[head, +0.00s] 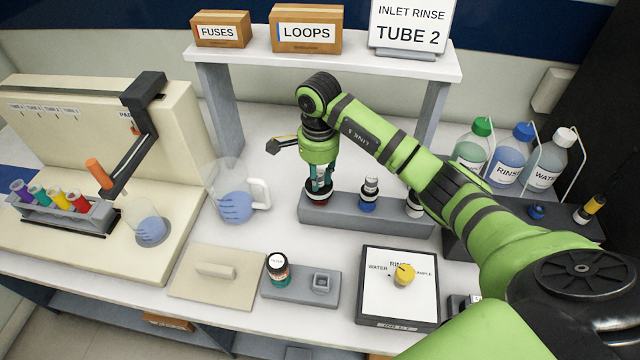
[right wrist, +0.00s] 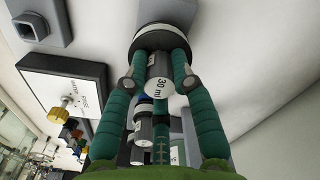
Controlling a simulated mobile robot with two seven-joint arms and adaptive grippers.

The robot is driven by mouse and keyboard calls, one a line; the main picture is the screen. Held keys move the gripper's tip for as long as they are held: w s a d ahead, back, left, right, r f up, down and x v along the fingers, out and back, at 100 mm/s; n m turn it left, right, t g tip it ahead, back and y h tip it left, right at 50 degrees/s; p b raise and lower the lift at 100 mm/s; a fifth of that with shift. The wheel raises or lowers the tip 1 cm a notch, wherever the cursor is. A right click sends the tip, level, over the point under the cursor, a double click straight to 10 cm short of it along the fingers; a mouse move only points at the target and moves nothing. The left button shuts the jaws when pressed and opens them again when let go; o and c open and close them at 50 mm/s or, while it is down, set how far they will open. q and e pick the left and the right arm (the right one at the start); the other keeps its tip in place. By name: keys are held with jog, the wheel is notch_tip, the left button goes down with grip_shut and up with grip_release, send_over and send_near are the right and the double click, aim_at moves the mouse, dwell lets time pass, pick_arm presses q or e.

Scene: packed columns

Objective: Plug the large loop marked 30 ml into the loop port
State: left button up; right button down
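The large loop (right wrist: 159,86), marked 30 ml, is between the teal fingers of my right gripper (right wrist: 160,45). The fingers press in from both sides and appear shut on it. In the head view, my right gripper (head: 320,182) points down over the left end of the grey rack (head: 340,212), with the loop's dark, wide base (head: 318,198) below the fingertips. I cannot tell whether that base is seated or slightly raised. A grey block with a square socket (head: 322,282), apparently the loop port, stands nearer the front. My left gripper is not in view.
Other loops (head: 369,190) stand along the rack. A white-capped vial (head: 277,268) stands beside the socket. A panel with a yellow knob (head: 403,274) lies right of it. A beaker (head: 237,200) and a tan board (head: 215,285) are to the left.

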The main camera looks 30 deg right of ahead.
jog(key=shift+r, duration=0.1)
jog(key=r+b, duration=0.1)
jog(key=r, duration=0.1)
jog(key=r+b, duration=0.1)
jog(key=r, duration=0.1)
jog(key=shift+s+d, duration=0.1)
jog(key=shift+d, duration=0.1)
jog(key=s+d+r+b, duration=0.2)
jog(key=s+d+r, duration=0.4)
jog(key=s, duration=0.3)
jog(key=shift+s+d+r, duration=0.2)
jog(key=shift+r, duration=0.2)
